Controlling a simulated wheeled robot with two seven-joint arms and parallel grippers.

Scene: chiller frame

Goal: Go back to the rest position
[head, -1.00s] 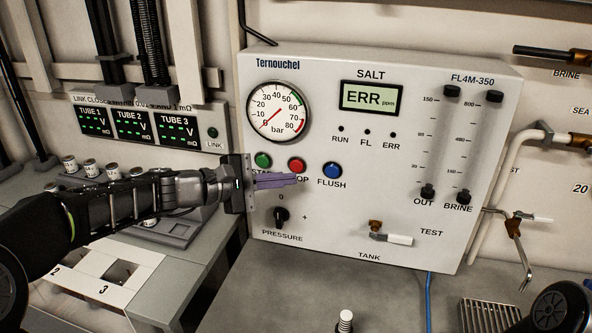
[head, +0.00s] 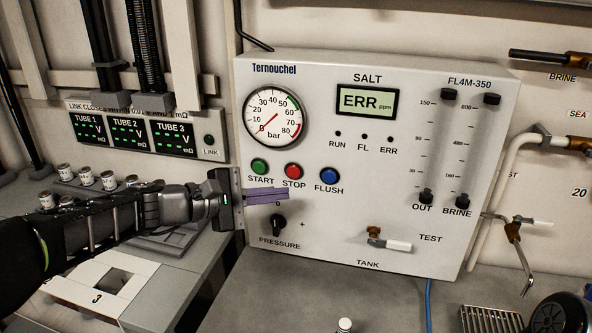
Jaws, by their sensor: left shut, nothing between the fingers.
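My left gripper (head: 266,195) comes in from the left in the head view. Its purple fingers are shut with nothing between them. They are in front of the control panel (head: 340,235), just below the green START button (head: 259,167) and red STOP button (head: 293,171), and above the black PRESSURE knob (head: 278,222). I cannot tell whether the fingertips touch the panel. The blue FLUSH button (head: 328,176) is to the right of the fingers. My right gripper does not show.
The SALT display (head: 367,101) reads ERR, and the gauge (head: 275,117) needle is near 0. A tap (head: 388,240) sticks out low on the panel. Pipes and a valve (head: 513,230) stand at the right. Several capped vials (head: 86,176) line the left bench.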

